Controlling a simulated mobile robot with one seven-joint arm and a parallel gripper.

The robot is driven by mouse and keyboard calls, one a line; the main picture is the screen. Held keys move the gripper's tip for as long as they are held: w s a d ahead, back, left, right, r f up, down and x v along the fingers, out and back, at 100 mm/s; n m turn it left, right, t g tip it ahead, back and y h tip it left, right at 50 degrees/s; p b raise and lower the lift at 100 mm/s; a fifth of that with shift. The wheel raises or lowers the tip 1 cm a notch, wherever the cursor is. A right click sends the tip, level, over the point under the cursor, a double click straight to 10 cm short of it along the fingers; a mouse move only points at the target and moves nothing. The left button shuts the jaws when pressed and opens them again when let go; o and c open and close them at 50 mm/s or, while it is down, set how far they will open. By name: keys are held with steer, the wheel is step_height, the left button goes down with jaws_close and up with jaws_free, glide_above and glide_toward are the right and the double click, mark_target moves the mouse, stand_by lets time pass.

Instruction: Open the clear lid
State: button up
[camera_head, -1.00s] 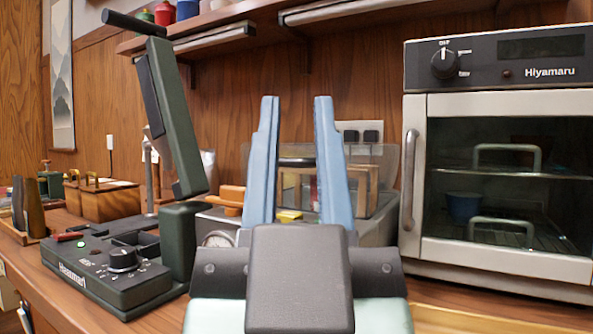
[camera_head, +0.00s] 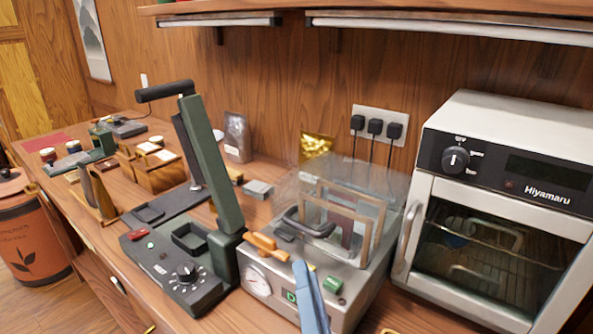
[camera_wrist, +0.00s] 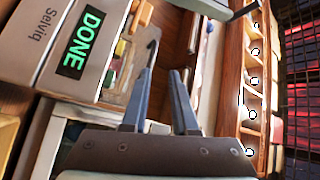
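The clear lid (camera_head: 393,192) is on a grey machine (camera_head: 340,262) in the head view. It looks lowered over the machine's top, with a dark curved handle (camera_head: 308,222) at its front. A wooden frame (camera_head: 378,215) shows through it. My gripper (camera_head: 307,268) is low in front of the machine, below the handle and apart from it. In the wrist view my gripper (camera_wrist: 162,72) has its two blue fingers apart with nothing between them. The machine's front (camera_wrist: 62,45) shows there with a green DONE display; the lid handle is not clear in that view.
A dark green press (camera_head: 215,165) with a raised arm stands left of the machine. A white oven (camera_head: 500,190) stands close on its right. An orange lever (camera_head: 262,243) is at the machine's front left. A shelf (camera_head: 400,15) overhangs the back wall.

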mark_target(300, 229)
steer(key=w+m+p, duration=0.1)
steer(key=w+p, duration=0.1)
steer(key=w, duration=0.1)
steer(key=w+a+m+p, duration=0.1)
steer(key=w+p, duration=0.2)
steer(key=w, duration=0.1)
steer(key=w+r+m+g+p, duration=0.1)
steer(key=w+m+p, duration=0.1)
steer(key=w+p, duration=0.1)
steer(key=shift+w+a, duration=0.2)
stand_by(0.3)
steer(key=shift+c, duration=0.3)
jaws_close()
steer(key=shift+r+h, duration=0.15)
steer(key=shift+h, duration=0.15)
stand_by(0.8)
